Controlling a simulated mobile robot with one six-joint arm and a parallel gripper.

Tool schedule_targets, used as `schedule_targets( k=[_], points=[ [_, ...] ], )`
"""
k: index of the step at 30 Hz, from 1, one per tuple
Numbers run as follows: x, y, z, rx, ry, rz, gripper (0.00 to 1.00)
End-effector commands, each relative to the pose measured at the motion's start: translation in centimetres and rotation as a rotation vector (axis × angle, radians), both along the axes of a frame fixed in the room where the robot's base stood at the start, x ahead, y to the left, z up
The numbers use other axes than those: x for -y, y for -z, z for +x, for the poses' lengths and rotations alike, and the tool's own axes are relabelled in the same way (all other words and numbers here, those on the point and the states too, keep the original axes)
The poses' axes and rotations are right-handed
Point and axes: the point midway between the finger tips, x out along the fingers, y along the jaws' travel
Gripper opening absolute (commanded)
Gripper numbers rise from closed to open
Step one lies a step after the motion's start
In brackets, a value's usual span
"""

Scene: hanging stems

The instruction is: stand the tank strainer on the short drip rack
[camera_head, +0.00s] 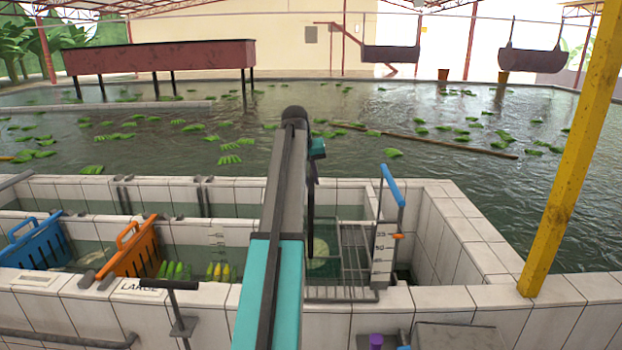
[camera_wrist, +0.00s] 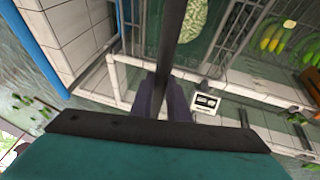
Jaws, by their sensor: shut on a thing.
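My gripper (camera_wrist: 162,97) is shut on a dark, narrow shaft (camera_wrist: 172,45), which I take to be the tank strainer's handle. In the head view the shaft (camera_head: 311,222) hangs nearly upright below the end of my arm, partly hidden by the arm. A pale green, round, mottled thing (camera_wrist: 196,24) shows beside the shaft in the wrist view. It is low in the tank in the head view, and I cannot tell whether it is joined to the shaft. A grey wire rack (camera_head: 355,262), probably the short drip rack, stands just right of the shaft.
White-tiled tank walls (camera_head: 470,240) surround the rack. A blue-handled post (camera_head: 392,184) and a marked white gauge (camera_head: 383,255) stand at its right. Orange (camera_head: 133,252) and blue (camera_head: 36,246) baskets sit left. A yellow post (camera_head: 570,150) rises at right.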

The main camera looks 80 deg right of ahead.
Motion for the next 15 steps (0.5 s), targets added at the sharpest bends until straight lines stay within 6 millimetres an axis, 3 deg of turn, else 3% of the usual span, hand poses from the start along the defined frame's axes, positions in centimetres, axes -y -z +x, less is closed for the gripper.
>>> schedule_targets(
  k=[1, 2, 6, 15],
  points=[
    [0.01, -0.02, 0.00, 0.000, 0.000, -0.002, 0.00],
    [0.01, -0.02, 0.00, 0.000, 0.000, -0.002, 0.17],
    [0.01, -0.01, 0.01, 0.000, 0.000, -0.001, 0.37],
    [-0.03, 0.08, 0.04, 0.000, 0.000, 0.001, 0.37]
  ],
)
